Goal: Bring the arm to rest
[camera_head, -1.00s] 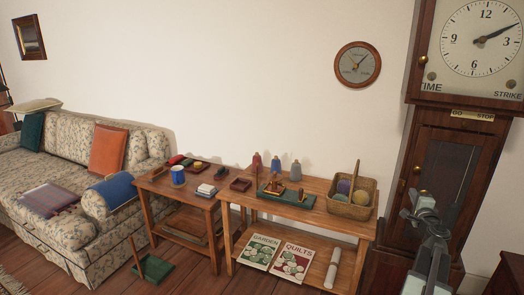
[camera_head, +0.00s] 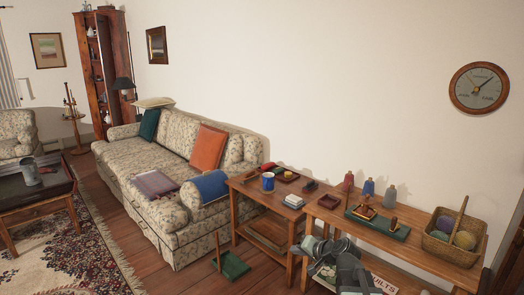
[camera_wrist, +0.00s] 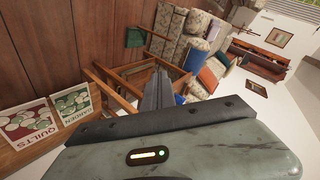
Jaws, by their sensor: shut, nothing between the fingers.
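My gripper (camera_head: 301,248) shows at the lower middle of the head view, in front of the gap between the two wooden tables. In the wrist view its fingers (camera_wrist: 158,82) are together, with nothing between them. My arm is bent and folded low in the head view. The gripper appears clear of the furniture, but its exact distance from the tables cannot be told.
A small table (camera_head: 239,187) holds a blue mug (camera_head: 268,182). A longer table (camera_head: 404,246) beside it holds a basket (camera_head: 436,243) of yarn. A flowered sofa (camera_head: 137,167) stands left.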

